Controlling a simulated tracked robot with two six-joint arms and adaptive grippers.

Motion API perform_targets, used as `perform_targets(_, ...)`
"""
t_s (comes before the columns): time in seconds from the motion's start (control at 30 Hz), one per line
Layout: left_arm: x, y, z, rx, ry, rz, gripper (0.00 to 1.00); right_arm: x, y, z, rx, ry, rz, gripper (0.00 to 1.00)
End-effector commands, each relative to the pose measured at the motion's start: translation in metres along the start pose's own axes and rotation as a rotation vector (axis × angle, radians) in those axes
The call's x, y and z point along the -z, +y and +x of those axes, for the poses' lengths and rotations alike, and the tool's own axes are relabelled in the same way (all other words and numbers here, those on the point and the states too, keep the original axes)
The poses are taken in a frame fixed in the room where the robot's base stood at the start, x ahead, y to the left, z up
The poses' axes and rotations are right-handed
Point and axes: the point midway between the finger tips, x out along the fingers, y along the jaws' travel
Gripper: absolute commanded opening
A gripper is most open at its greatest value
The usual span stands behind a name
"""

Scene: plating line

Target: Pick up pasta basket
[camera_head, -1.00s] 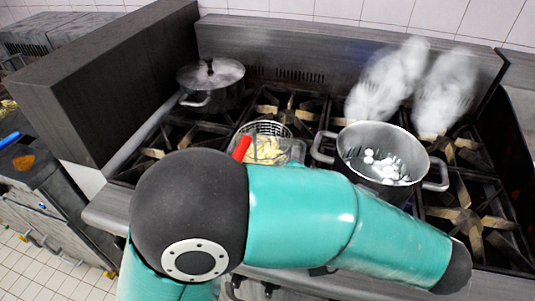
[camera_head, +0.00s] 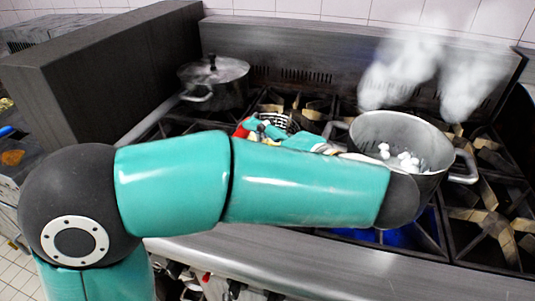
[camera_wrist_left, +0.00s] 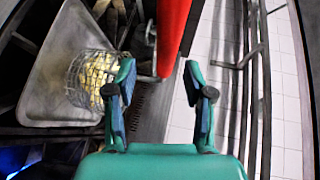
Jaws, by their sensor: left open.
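The pasta basket (camera_wrist_left: 92,75), a wire mesh holding yellow pasta, shows at the left in the left wrist view. It rests in or on a grey metal pan. Its red handle (camera_wrist_left: 172,32) stretches up the picture, its near end roughly at the gap between my fingertips. My left gripper (camera_wrist_left: 160,76) is open, with nothing clearly held; I cannot tell whether the fingers touch the handle. In the head view only the basket's wire rim (camera_head: 281,119) shows behind my left arm and gripper (camera_head: 258,131). My right gripper is not in view.
A lidded pot (camera_head: 214,85) stands at the back left of the stove. An open steaming pot (camera_head: 398,138) with white round things in it stands right of the basket, close behind my left forearm. A dark panel (camera_head: 100,85) rises on the left.

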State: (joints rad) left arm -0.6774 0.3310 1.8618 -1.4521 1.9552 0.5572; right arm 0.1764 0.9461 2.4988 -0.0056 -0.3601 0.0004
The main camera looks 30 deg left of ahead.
Motion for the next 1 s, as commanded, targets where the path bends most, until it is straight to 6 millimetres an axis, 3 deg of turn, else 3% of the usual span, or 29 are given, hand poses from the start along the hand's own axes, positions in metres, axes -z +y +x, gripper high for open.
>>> perform_targets(0.4,0.006,-0.006,0.048,-0.001,0.000,0.001,0.53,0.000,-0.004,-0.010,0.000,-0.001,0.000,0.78)
perform_targets(0.67,0.007,-0.006,0.050,0.000,0.003,0.001,0.53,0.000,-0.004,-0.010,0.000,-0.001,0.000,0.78)
perform_targets(1.0,0.007,-0.005,0.050,-0.001,0.004,0.001,0.00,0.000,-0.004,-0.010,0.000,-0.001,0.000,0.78)
